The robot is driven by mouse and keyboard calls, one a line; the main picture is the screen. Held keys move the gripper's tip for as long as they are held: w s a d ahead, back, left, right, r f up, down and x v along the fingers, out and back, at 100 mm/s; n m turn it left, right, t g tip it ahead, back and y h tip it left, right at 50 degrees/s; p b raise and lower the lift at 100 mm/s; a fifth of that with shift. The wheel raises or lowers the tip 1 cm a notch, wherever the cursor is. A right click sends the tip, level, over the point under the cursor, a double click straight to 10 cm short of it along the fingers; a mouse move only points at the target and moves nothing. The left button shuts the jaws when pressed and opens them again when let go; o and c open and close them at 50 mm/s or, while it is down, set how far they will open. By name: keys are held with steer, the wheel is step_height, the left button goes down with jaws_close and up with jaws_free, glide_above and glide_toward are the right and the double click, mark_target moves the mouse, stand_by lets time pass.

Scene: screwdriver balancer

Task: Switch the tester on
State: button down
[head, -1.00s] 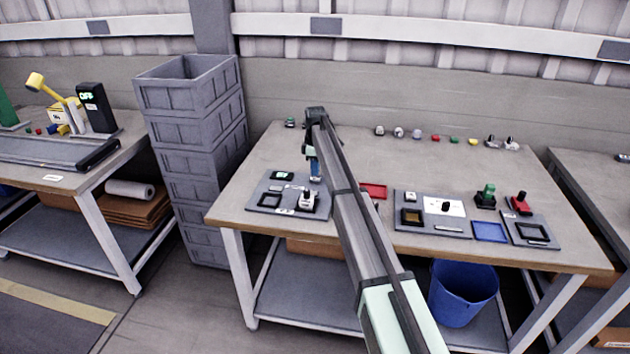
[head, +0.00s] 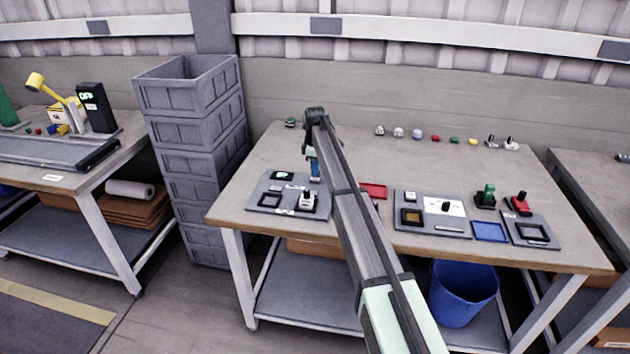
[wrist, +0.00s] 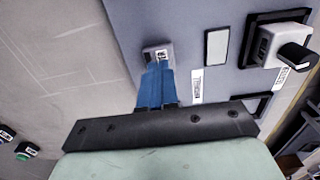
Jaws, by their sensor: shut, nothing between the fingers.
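The tester panel (head: 262,187) is a grey plate at the left front of the middle bench, with a small dark display (head: 283,175) showing green characters. My gripper (head: 316,178) reaches down over its right back part. In the wrist view my gripper (wrist: 160,70) has its blue fingers shut together with nothing held. Their tips are at a small light-grey switch (wrist: 152,50) with a white rocker, and partly cover it. I cannot tell whether they touch it or which way the rocker is set. A white label (wrist: 196,85) is beside the fingers.
A white block with a black knob (wrist: 290,52) stands on the panel, right of the fingers. A red tray (head: 374,191) and a second grey panel (head: 432,226) lie to the right. Several small parts line the bench's back. Stacked grey crates (head: 190,130) stand left.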

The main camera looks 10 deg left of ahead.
steer(key=shift+f, duration=0.85)
stand_by(0.7)
stand_by(0.4)
steer(key=shift+r, duration=3.5)
step_height(320, 180, up, 6)
glide_above(315, 178)
